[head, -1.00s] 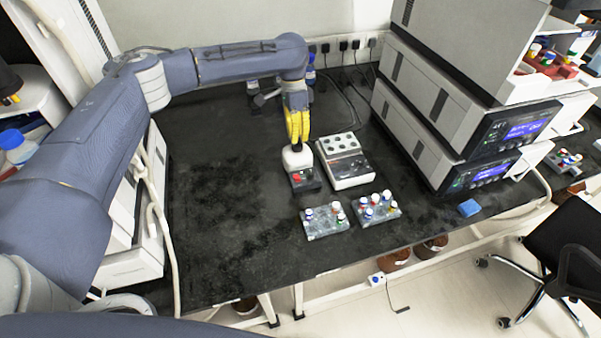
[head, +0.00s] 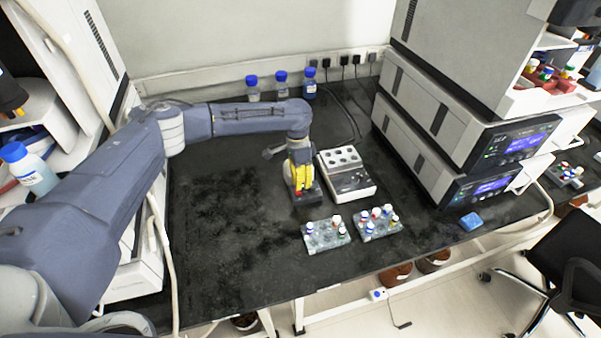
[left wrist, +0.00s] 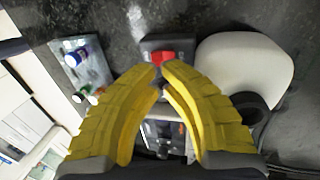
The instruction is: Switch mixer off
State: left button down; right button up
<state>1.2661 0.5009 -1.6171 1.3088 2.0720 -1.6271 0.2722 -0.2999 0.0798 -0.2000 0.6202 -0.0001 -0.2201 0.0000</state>
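The mixer (head: 309,196) stands on the black bench, a small unit with a dark front and a white body. The yellow fingers cover much of it in the head view. In the left wrist view its red switch (left wrist: 160,58) sits on the dark front, beside the rounded white body (left wrist: 246,65). My left gripper (head: 301,184) points down over the mixer. In the left wrist view the tips of my left gripper (left wrist: 160,72) nearly meet, with nothing visible between them, just short of the red switch. I cannot tell whether they touch it. My right gripper is not in view.
A white block device (head: 345,172) stands close to the right of the mixer. Two vial racks (head: 326,235) (head: 378,225) stand in front. Blue-capped bottles (head: 281,85) stand at the back wall. Stacked instruments (head: 440,130) fill the right. The bench's left part is clear.

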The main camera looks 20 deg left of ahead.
pick_arm(q)
jog(key=shift+x, duration=0.8)
